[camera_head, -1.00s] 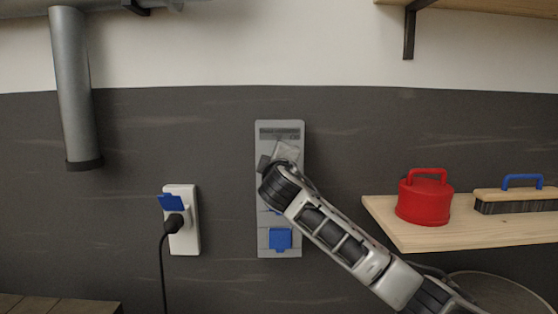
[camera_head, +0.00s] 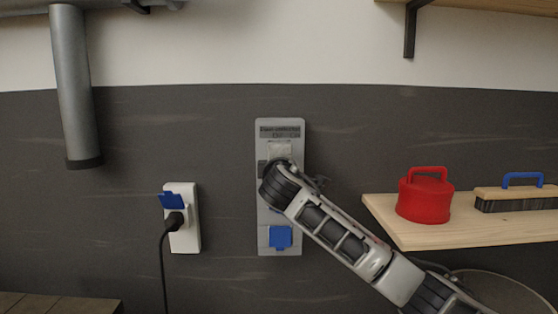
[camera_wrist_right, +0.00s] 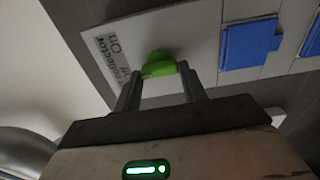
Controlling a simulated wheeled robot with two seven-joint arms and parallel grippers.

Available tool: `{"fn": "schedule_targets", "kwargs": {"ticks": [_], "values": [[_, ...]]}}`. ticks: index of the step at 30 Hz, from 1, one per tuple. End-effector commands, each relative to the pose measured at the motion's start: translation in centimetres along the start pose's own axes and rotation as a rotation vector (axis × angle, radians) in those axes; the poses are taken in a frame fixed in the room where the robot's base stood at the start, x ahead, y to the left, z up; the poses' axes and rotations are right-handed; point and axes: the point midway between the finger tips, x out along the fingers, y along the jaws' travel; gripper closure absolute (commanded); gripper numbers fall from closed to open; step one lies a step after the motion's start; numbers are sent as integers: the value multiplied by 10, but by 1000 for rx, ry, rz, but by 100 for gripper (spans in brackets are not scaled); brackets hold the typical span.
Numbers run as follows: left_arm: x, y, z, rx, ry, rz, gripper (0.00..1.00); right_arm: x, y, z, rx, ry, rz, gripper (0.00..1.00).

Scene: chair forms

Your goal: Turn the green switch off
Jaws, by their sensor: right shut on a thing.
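The grey wall panel (camera_head: 266,238) has a label strip at its top (camera_head: 280,131). In the right wrist view, the green switch (camera_wrist_right: 158,66) sits on the panel beside the label (camera_wrist_right: 112,60), on which "On" and "collector" can be read. My right gripper (camera_wrist_right: 162,76) is shut on the green switch, with one finger on each side of it. In the head view, my right arm covers the panel's middle, and no green of the switch shows. My left gripper is not in view.
Blue socket covers (camera_head: 280,237) are lower on the panel. A white outlet (camera_head: 187,236) with a black plug (camera_head: 173,223) is to the left. A wooden shelf (camera_head: 415,236) at right holds a red canister (camera_head: 426,202) and a brush (camera_head: 512,199). A grey pipe (camera_head: 73,90) hangs at left.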

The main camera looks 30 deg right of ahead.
Motion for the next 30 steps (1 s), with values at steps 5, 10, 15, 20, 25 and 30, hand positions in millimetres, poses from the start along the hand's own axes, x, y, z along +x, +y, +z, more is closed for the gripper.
{"fn": "schedule_targets", "kwargs": {"ticks": [5, 10, 15, 20, 25, 30], "values": [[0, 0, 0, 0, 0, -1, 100, 0, -1, -1, -4, 3, 0, 55], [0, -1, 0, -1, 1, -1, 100, 0, 0, -1, -2, 2, 0, 36], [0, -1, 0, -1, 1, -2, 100, 0, 0, 0, -1, 1, 0, 36], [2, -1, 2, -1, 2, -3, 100, -10, -2, -1, 0, 2, 1, 36], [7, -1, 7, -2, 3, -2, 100, -43, -3, -2, 0, 5, 2, 36], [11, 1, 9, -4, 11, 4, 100, -86, -3, -1, 1, 7, 3, 36]]}}
